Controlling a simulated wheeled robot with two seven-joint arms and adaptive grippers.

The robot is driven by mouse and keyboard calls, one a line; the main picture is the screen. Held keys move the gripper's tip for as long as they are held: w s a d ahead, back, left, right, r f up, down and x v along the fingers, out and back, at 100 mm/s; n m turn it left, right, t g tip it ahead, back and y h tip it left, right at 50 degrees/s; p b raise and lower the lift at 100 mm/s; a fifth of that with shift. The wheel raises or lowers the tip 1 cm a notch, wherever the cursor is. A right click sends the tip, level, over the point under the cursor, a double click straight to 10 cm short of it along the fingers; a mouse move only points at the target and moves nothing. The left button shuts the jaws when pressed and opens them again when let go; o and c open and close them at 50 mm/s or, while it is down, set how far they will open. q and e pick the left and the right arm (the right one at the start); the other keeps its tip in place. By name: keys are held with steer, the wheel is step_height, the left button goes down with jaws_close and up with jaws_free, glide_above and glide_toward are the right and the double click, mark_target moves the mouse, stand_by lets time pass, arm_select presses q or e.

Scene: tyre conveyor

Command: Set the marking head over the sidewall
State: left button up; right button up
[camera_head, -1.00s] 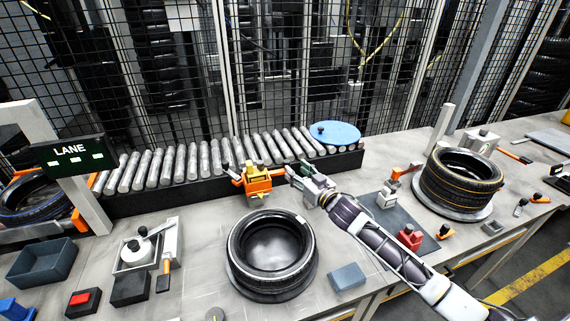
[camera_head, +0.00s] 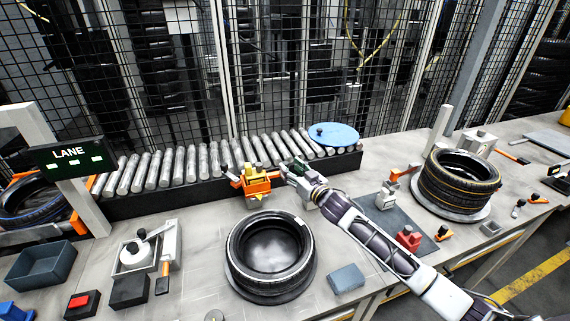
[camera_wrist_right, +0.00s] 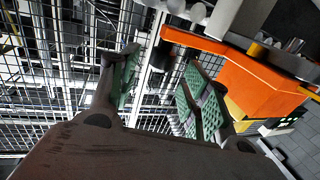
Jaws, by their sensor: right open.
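The orange marking head (camera_head: 257,187), with yellow parts on top, stands at the front of the roller conveyor, behind the tyre. A black tyre (camera_head: 238,243) lies flat on a round dark base, its upper sidewall facing up. My right gripper (camera_head: 284,169) is just right of the marking head. In the right wrist view its green-padded fingers (camera_wrist_right: 160,85) are apart with nothing between them. The orange body (camera_wrist_right: 262,88) shows there on the right, beside one finger; whether they touch I cannot tell. My left gripper is out of view.
The roller conveyor (camera_head: 170,168) runs along the back to a blue disc (camera_head: 334,134). A stack of tyres (camera_head: 460,182) stands at right. A grey-blue block (camera_head: 346,278) lies right of the flat tyre. A lane sign (camera_head: 68,153) and an open bin (camera_head: 42,264) are at left.

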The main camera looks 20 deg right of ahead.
mark_target(288, 165)
steer(key=shift+w+a, duration=0.1)
steer(key=shift+w, duration=0.3)
steer(key=shift+w+a, duration=0.2)
steer(key=shift+w, duration=0.35)
steer(key=shift+x, duration=1.25)
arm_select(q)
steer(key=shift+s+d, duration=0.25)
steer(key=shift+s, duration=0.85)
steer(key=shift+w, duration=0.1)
